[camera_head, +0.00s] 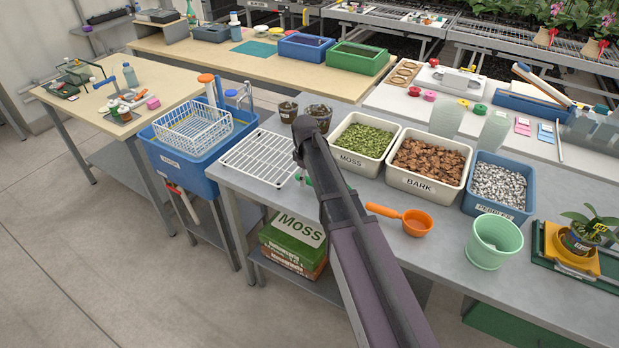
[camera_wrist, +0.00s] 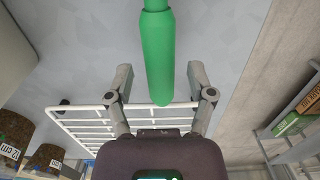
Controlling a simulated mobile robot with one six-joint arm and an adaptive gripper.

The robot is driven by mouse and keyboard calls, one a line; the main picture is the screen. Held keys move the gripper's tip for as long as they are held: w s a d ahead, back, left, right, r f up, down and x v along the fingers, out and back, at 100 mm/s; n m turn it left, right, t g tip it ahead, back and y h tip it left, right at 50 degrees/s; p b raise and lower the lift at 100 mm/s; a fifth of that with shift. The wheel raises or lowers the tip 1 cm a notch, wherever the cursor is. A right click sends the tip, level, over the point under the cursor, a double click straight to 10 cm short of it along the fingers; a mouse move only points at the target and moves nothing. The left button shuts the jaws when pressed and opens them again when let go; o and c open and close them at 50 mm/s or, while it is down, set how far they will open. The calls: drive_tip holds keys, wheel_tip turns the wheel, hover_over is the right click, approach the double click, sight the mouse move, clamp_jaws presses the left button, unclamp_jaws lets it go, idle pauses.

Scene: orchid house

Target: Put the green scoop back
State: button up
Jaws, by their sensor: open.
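The green scoop's handle (camera_wrist: 160,60) shows in the wrist view as a smooth green rod, running from the top edge down to a rounded end. Its scoop end is out of that view. My gripper (camera_wrist: 159,74) is open, with one finger on each side of the handle and a visible gap on both sides.
A white wire rack (camera_head: 259,158) lies left of my arm, two dark pots (camera_head: 318,116) behind it. Bins of moss (camera_head: 346,160), bark (camera_head: 418,183) and pebbles (camera_head: 487,202) stand to the right. An orange scoop (camera_head: 416,222) and mint pot (camera_head: 489,250) are nearer the front.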

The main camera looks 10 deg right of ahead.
wheel_tip(320, 180, up, 11)
drive_tip(key=p, duration=1)
drive_tip(key=shift+w+a+p, duration=0.15)
drive_tip(key=shift+a+p, duration=0.1)
drive_tip(key=shift+p, duration=0.05)
idle(0.5)
drive_tip(key=s+d+m, duration=0.5)
drive_tip(key=s, duration=0.6)
drive_tip(key=s+d+m, duration=0.4)
drive_tip(key=s+m, duration=0.1)
drive_tip(key=s, duration=0.6)
drive_tip(key=shift+d+m, duration=0.35)
drive_tip(key=shift+m, duration=0.05)
drive_tip(key=shift+s, duration=0.1)
drive_tip(key=shift+c, duration=0.9)
drive_tip(key=shift+d, duration=0.1)
